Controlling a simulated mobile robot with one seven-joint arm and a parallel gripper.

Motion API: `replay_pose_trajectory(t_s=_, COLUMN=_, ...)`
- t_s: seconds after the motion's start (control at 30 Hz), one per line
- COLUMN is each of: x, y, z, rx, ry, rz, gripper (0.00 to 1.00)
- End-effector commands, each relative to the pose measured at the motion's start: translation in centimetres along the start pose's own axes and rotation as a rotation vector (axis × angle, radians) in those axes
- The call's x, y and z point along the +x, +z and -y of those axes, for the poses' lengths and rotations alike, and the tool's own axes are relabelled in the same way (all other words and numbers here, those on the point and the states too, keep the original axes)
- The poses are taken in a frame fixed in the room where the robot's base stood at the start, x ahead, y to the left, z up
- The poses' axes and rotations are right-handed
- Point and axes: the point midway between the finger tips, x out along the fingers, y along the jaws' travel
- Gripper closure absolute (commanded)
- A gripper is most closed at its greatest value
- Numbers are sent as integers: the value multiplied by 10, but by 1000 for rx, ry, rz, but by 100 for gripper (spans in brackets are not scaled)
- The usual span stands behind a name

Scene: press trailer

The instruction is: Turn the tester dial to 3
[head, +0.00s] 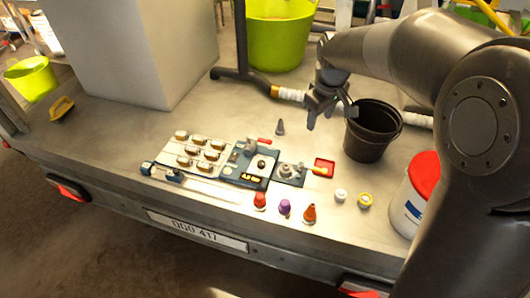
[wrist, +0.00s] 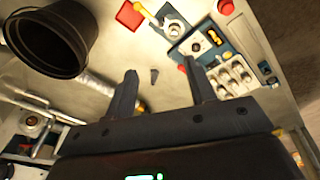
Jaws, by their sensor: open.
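The tester is a blue panel (head: 243,180) on the trailer bed, with a dark round dial (head: 262,163) and a yellow display (head: 250,178). In the wrist view the dial (wrist: 196,47) and the display (wrist: 214,35) show at the upper right, beyond my fingertips. The dial's marks and setting are too small to read. My gripper (head: 328,113) is above the bed, behind and to the right of the tester, apart from it. In the wrist view my gripper (wrist: 160,80) is open, with nothing between its fingers.
A unit with a grey round part (head: 289,170) sits right of the tester, near a red tray (head: 324,167). A black pot (head: 373,130) stands beside my gripper. A small dark peg (head: 280,127) stands behind the tester. Several small coloured pieces line the front edge.

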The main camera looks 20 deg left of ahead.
Motion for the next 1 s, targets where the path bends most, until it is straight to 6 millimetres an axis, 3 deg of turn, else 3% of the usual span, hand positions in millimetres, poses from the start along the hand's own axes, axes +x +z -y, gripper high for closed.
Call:
replay_pose_trajectory(t_s=0.03, x=17, y=-17, z=3, rx=-48, ry=-15, rz=14, gripper=50)
replay_pose_trajectory(t_s=0.2, x=68, y=-65, z=17, rx=-209, ry=-55, rz=45, gripper=50)
replay_pose_trajectory(t_s=0.5, x=164, y=-131, z=58, rx=-473, ry=-125, rz=93, gripper=50)
replay_pose_trajectory(t_s=0.7, x=201, y=-150, z=78, rx=-570, ry=-150, rz=106, gripper=50)
replay_pose_trajectory(t_s=1.0, x=231, y=-149, z=85, rx=-589, ry=-158, rz=112, gripper=50)
